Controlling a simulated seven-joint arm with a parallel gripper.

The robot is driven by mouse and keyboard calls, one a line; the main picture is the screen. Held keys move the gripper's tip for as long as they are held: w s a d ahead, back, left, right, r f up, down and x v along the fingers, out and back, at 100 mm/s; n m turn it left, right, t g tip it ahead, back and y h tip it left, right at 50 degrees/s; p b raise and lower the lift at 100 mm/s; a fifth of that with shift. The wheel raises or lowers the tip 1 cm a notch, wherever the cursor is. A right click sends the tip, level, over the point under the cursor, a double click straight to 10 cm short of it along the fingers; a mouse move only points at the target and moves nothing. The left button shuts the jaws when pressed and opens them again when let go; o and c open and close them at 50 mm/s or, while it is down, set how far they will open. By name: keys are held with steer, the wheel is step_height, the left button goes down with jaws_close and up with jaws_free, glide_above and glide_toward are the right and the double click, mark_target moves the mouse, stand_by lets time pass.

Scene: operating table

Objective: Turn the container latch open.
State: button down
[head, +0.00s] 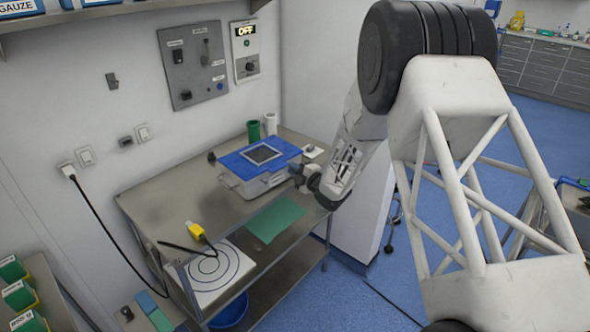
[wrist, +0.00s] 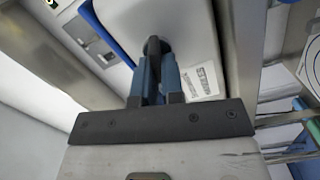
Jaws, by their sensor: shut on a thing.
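The container is a grey metal box (head: 256,184) with a blue top (head: 235,163), on the back right part of the steel table. In the wrist view its pale wall (wrist: 195,25) fills the upper middle, with a printed label (wrist: 204,82). My gripper (head: 297,172) is at the container's right end. In the wrist view its two blue fingers (wrist: 156,72) are close together and shut on a dark, rounded latch (wrist: 153,44) at the container's wall. The fingers hide part of the latch, and its turn angle is hard to tell. In the head view the latch is too small to make out.
A wall panel (head: 193,65) is behind. The table's left part is mostly clear.

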steer(key=shift+f+n, duration=0.2)
steer(key=shift+n, duration=1.3)
steer(key=c, duration=1.2)
jaws_free()
steer(key=shift+c, duration=0.2)
steer(key=v, duration=0.7)
steer(key=shift+s+d, duration=0.25)
steer(key=shift+s, duration=0.1)
